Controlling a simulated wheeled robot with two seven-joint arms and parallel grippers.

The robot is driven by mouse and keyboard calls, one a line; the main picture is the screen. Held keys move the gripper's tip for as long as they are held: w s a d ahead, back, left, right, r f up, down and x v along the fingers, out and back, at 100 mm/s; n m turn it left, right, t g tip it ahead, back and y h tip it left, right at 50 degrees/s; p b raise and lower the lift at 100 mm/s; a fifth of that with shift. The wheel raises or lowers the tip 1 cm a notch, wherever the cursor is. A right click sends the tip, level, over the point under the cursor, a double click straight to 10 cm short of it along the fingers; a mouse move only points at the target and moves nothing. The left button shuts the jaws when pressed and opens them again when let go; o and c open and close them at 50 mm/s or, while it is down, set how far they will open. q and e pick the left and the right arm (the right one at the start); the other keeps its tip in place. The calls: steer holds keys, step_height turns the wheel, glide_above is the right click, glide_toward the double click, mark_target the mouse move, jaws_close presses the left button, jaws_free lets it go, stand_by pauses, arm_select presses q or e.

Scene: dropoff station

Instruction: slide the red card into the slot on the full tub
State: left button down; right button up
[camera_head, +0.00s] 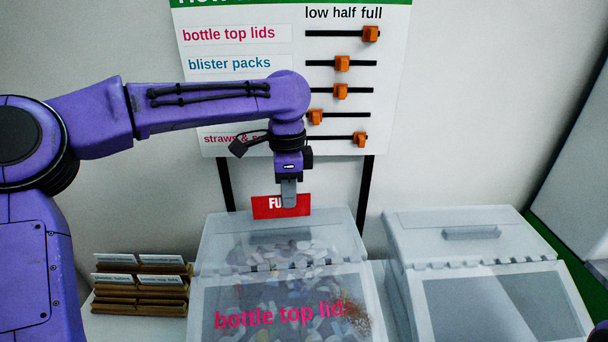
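The red card (265,207), with white letters starting "FU", is upright just above the back of the full tub's lid. My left gripper (289,200) comes down from above and is shut on the card, covering its middle letters. The full tub (207,290) is clear, labelled "bottle top lids" in pink, and filled with small coloured pieces. Its slot cannot be made out. I cannot tell whether the card's lower edge touches the lid or is in a slot. My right gripper is not in view.
A second clear tub (410,270) stands to the right, with a grey strip on its lid. A wooden rack (140,295) of white cards stands to the left.

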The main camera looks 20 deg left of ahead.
mark_target(287, 210)
arm_select(q)
steer(key=shift+w, duration=0.15)
steer(key=f+b, duration=0.1)
steer(key=s+f+b, duration=0.1)
steer(key=b, duration=0.1)
steer(key=shift+s+f, duration=0.1)
steer(key=shift+f, duration=0.6)
steer(key=shift+s, duration=0.45)
steer(key=shift+w, duration=0.1)
steer(key=c, duration=1.7)
jaws_free()
steer(key=shift+w+f, duration=0.1)
steer(key=shift+w, duration=0.05)
steer(key=o, duration=0.5)
steer(key=shift+c, duration=0.2)
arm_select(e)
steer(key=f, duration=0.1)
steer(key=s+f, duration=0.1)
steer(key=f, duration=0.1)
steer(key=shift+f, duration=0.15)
